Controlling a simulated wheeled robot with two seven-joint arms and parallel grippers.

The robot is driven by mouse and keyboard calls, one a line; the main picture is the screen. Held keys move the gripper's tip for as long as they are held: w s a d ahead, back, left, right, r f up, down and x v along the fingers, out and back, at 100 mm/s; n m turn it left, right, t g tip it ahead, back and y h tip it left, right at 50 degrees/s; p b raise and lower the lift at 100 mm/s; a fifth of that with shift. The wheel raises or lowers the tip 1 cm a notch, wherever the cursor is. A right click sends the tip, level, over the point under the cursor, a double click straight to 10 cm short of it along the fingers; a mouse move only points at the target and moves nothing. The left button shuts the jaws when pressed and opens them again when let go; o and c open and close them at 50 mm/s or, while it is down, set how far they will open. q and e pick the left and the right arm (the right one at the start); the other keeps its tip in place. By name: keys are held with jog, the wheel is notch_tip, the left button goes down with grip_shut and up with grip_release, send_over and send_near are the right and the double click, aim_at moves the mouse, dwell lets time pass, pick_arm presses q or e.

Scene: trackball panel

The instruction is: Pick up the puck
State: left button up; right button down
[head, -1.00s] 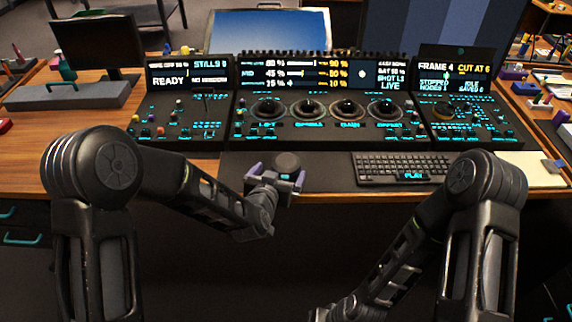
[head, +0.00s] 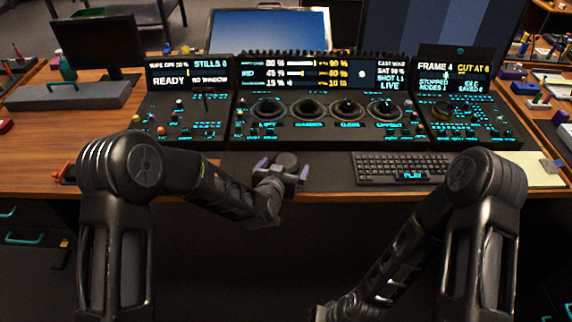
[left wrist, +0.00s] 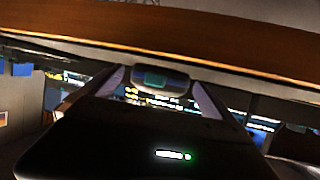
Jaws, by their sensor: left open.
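The puck (head: 287,160) is a dark, round, low piece on the dark mat at the desk's front, left of the keyboard. My left gripper (head: 283,170) is open, with its purple-lined fingers at either side of the puck's near part. In the left wrist view the puck (left wrist: 160,80) shows as a grey rounded body with a teal patch, between the ends of the two fingers (left wrist: 158,90). Whether the fingers touch it I cannot tell. My right arm reaches down to the bottom edge of the head view, and its gripper is out of the picture.
A keyboard (head: 403,168) lies right of the puck. Behind stands the console (head: 320,128) with several trackballs and lit screens. The desk's wooden front edge (head: 330,197) runs close to my left gripper. A notepad (head: 537,170) lies at the right.

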pick_arm(q)
jog(key=shift+c, duration=0.6)
jog(key=c, duration=1.2)
jog(key=shift+o, duration=0.2)
jog(key=shift+r, duration=0.15)
notch_tip(320, 180, up, 10)
jog(key=shift+f, duration=0.1)
jog(key=shift+f, duration=0.1)
notch_tip(320, 180, down, 9)
jog(key=b, duration=0.8)
jog(key=shift+f, duration=0.15)
jog(key=shift+f+b, duration=0.25)
jog(key=shift+b, duration=0.25)
